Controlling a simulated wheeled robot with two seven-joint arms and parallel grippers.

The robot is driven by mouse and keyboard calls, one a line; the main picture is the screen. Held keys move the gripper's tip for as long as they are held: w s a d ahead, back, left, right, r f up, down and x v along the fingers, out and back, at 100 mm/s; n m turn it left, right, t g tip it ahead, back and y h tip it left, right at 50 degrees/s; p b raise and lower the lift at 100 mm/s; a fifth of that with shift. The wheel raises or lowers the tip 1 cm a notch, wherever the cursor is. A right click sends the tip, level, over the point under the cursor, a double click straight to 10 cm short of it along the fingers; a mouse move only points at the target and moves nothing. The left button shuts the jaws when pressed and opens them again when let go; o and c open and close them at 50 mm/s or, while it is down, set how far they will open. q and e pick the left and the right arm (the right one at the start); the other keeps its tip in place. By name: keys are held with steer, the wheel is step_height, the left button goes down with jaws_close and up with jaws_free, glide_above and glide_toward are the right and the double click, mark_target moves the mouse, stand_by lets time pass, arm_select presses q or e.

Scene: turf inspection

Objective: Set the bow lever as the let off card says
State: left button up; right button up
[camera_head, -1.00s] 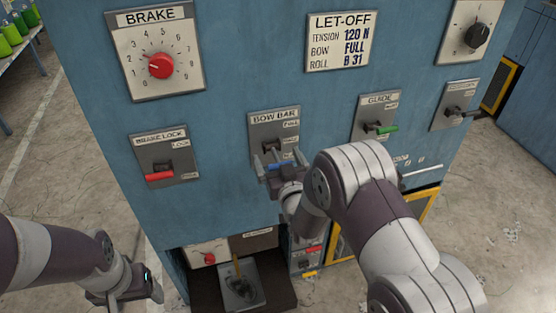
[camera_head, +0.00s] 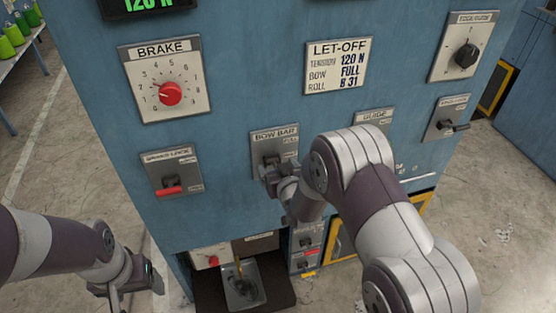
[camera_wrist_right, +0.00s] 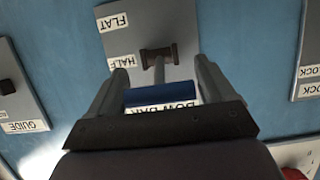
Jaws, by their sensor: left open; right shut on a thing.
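The let-off card (camera_head: 338,66) on the blue panel reads TENSION 120 N, BOW FULL, ROLL B 31. The bow bar plate (camera_head: 262,146) is below it, with FULL readable under its title. My right gripper (camera_head: 280,172) is at this plate and hides the lever in the head view. In the right wrist view, upside down, my right gripper (camera_wrist_right: 165,90) is shut on the blue bow lever handle (camera_wrist_right: 165,96). The handle lies toward the BOW BAR title, with HALF and FLAT labels beyond. My left gripper (camera_head: 135,277) is open and empty at lower left.
The brake dial (camera_head: 165,85) and brake lock lever (camera_head: 172,188) are to the left. The guide plate (camera_head: 374,120) is to the right, partly behind my right arm.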

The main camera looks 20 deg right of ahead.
steer(key=shift+w+r+g+p, duration=0.2)
steer(key=shift+r+g+p, duration=0.35)
steer(key=shift+g+p, duration=0.4)
steer(key=shift+p, duration=0.5)
steer(key=o, duration=1.4)
steer(key=shift+c, duration=0.2)
steer(key=v, duration=1.2)
steer(key=shift+s+r, duration=0.2)
steer(key=shift+r, duration=0.05)
